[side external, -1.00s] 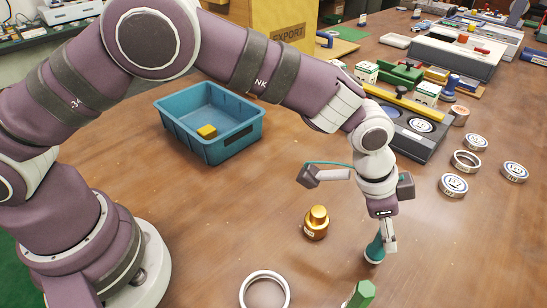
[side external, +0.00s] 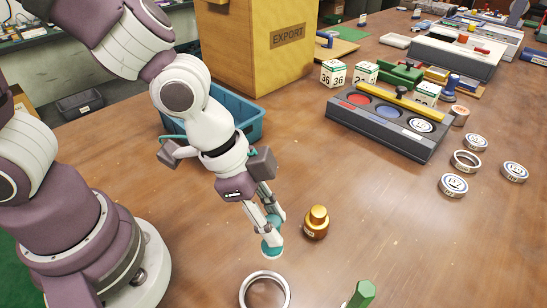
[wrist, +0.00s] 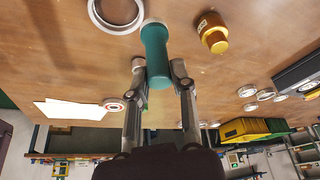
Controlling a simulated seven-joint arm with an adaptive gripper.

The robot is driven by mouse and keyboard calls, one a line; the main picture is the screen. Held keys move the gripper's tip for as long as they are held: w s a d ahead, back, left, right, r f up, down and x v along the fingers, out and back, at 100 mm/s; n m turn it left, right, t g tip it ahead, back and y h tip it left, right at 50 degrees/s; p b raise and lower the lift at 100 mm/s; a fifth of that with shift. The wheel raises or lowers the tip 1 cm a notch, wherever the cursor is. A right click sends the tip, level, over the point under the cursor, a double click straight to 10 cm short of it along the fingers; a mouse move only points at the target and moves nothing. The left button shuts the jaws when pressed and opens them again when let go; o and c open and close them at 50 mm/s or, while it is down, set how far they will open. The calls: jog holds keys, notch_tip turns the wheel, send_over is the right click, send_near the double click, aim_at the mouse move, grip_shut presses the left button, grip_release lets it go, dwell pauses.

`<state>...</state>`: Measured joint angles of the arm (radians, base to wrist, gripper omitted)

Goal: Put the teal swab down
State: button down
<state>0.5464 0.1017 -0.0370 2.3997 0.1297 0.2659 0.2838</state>
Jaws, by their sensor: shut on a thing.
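The teal swab (side external: 271,248) is a small teal piece with a wide round end, pointing down, just left of the brass weight (side external: 316,223). My gripper (side external: 270,218) is shut on its upper part. In the wrist view the swab (wrist: 155,50) sits between the two fingers (wrist: 159,75), with its wide end away from my gripper. The swab is low over the wooden table; I cannot tell whether its end touches the wood.
A silver ring (side external: 243,291) lies in front of the swab, and a green hexagonal piece (side external: 361,293) stands at the front right. A blue bin (side external: 250,118) is behind my arm. A dark tray with round wells (side external: 385,146) stands at right. Table between is clear.

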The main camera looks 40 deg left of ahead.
aim_at(272, 220)
notch_tip(272, 220, up, 7)
jog(key=shift+r, duration=0.1)
jog(key=w+a+n+t+y, duration=0.1)
jog(key=w+a+n+y, duration=0.15)
jog(key=a+n, duration=0.5)
jog(key=w+a+n+t+y, duration=0.1)
jog(key=w+a+n+y, duration=0.15)
jog(key=a+n, duration=0.45)
jog(key=s+a+n+g+y, duration=0.25)
jog(key=s+a+n, duration=0.25)
jog(key=a+n, duration=0.4)
jog(key=s+a+n+g+y, duration=0.1)
jog(key=s+a+n+g, duration=0.25)
jog(key=a+n, duration=0.55)
jog(key=shift+m, duration=0.85)
jog(key=f, duration=0.8)
jog(key=a+f, duration=0.1)
jog(key=f, duration=0.4)
jog(key=shift+s+a, duration=0.1)
jog(key=shift+s, duration=0.1)
jog(key=shift+f, duration=0.1)
